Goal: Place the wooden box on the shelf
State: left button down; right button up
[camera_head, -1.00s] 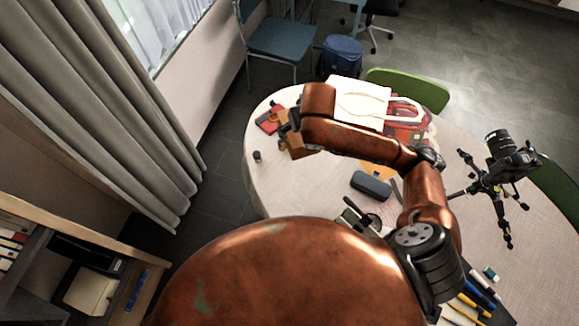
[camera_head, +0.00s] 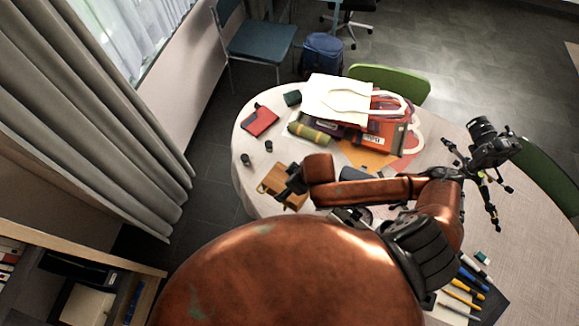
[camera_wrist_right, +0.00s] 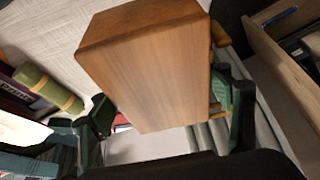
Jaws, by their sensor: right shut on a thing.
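The wooden box (camera_head: 280,184) is brown and shows beside my right gripper (camera_head: 292,182), near the left edge of the round table. In the right wrist view the box (camera_wrist_right: 155,65) fills the middle, tilted, between the fingers of my right gripper (camera_wrist_right: 165,115). The right gripper is shut on it. The shelf (camera_head: 100,252) is a wooden unit at the lower left of the head view, with compartments holding several items. A wooden edge that looks like the shelf (camera_wrist_right: 285,60) shows at the right of the wrist view. My left gripper is not in view.
The round table (camera_head: 245,130) carries a red item (camera_head: 259,120), bags (camera_head: 345,100), a green roll (camera_head: 309,133), small dark cylinders and a camera tripod (camera_head: 490,165). A curtain (camera_head: 115,110) hangs at the left. Dark floor separates table and shelf.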

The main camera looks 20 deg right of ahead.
jog(key=shift+w+d+f+b, duration=0.5)
jog(key=shift+w+f+b, duration=0.25)
jog(key=shift+b, duration=0.3)
jog(key=w+d+f, duration=0.2)
jog(key=w, duration=0.1)
jog(key=w+d+f, duration=0.2)
jog(key=w+f, duration=0.1)
jog(key=w+d+f+b, duration=0.1)
jog(key=w+d+f, duration=0.1)
jog(key=w, duration=0.2)
jog(key=shift+f, duration=0.4)
jog(key=shift+w+d+f+b, duration=0.1)
jog(key=shift+f+b, duration=0.1)
jog(key=shift+f, duration=0.7)
jog(key=shift+w+d+f+b, duration=0.1)
jog(key=shift+f+b, duration=0.05)
jog(key=shift+f, duration=0.7)
jog(key=shift+s+f, duration=0.1)
jog(key=o, duration=2)
jog(key=shift+f, duration=0.15)
